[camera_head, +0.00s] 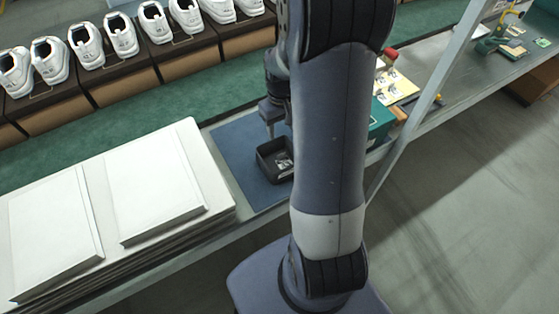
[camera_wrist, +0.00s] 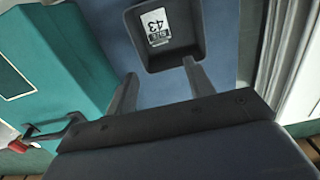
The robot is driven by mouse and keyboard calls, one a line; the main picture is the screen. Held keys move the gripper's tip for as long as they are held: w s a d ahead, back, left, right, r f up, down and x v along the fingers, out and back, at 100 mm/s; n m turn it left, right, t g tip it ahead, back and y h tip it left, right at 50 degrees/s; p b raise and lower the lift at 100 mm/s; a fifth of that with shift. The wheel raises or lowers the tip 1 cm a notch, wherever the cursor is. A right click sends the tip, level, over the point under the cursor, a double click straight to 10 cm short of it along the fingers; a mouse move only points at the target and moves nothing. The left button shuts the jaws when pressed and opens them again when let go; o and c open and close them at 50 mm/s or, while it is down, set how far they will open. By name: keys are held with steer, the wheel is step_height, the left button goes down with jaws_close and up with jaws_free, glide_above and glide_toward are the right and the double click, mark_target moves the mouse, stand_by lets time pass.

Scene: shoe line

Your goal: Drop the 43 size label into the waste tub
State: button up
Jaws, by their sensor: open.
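The 43 size label (camera_wrist: 156,28), white with black print, lies inside a small black open tub (camera_wrist: 190,50) in the wrist view. In the head view the tub (camera_head: 266,168) stands on a blue mat, with a pale label (camera_head: 284,162) in it, partly hidden by my arm. No other tub shows clearly. My gripper (camera_wrist: 160,84) is open, with nothing between its two fingers. The fingertips are near the tub's edge in the wrist view, apart from the label. In the head view my gripper (camera_head: 271,120) is above and beside the tub, partly hidden.
The blue mat (camera_head: 235,150) lies around the tub. A teal box (camera_head: 381,118) stands to the right, close to my gripper in the wrist view (camera_wrist: 60,60). White box lids (camera_head: 155,190) lie to the left. White shoes (camera_head: 85,42) on boxes line the back.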

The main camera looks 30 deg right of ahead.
step_height(320, 180, up, 10)
steer(key=shift+r, duration=0.25)
steer(key=shift+f, duration=0.15)
step_height(320, 180, down, 10)
step_height(320, 180, up, 5)
steer(key=p, duration=0.4)
stand_by(0.4)
stand_by(0.3)
